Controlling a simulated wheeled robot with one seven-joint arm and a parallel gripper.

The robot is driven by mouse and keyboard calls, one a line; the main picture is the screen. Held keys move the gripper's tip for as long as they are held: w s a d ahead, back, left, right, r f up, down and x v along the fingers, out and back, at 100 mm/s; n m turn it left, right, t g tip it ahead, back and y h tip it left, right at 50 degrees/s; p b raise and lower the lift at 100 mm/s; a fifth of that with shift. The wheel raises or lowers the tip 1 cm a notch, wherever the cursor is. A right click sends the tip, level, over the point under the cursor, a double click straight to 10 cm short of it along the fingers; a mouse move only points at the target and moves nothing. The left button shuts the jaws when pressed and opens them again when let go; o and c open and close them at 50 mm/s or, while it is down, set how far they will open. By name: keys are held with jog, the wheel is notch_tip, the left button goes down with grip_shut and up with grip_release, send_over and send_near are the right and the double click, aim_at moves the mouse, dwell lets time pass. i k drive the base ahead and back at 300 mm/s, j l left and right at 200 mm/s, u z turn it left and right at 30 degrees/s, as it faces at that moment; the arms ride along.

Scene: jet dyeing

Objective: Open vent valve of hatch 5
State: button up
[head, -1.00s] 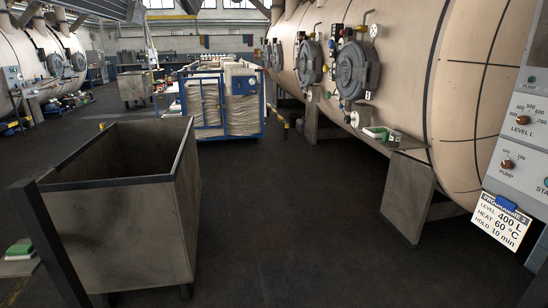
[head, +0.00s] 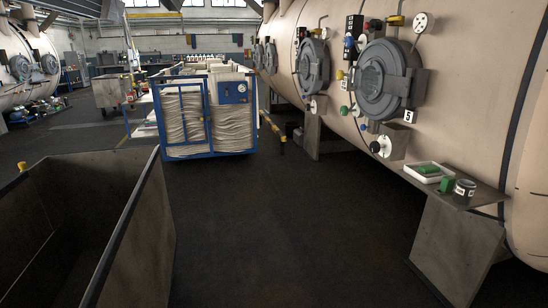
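Hatch 5 (head: 383,80) is a round grey door on the side of the large beige vessel, at the right in the head view. It looks shut. A white label with a 5 (head: 408,116) sits at its lower right. Small fittings surround it: a blue knob (head: 350,42) at its upper left, a yellow-handled fitting (head: 395,20) above it, and a green knob (head: 344,110) at its lower left. I cannot tell which of them is the vent valve, or its position. My gripper is not in view.
A deep open bin (head: 150,240) stands at the lower left. A blue-framed cart of pale fabric (head: 205,115) stands ahead. A shelf (head: 440,187) with a white tray (head: 428,172) and a dark jar (head: 464,190) juts out below hatch 5. Dark floor (head: 270,220) between is clear.

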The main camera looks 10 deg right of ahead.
aim_at(394, 19)
jog(key=i+z, duration=0.25)
jog(key=i, duration=0.3)
jog(key=i+j+z, duration=0.2)
jog(key=i, duration=0.3)
jog(key=i+j+z, duration=0.25)
jog(key=i, duration=0.25)
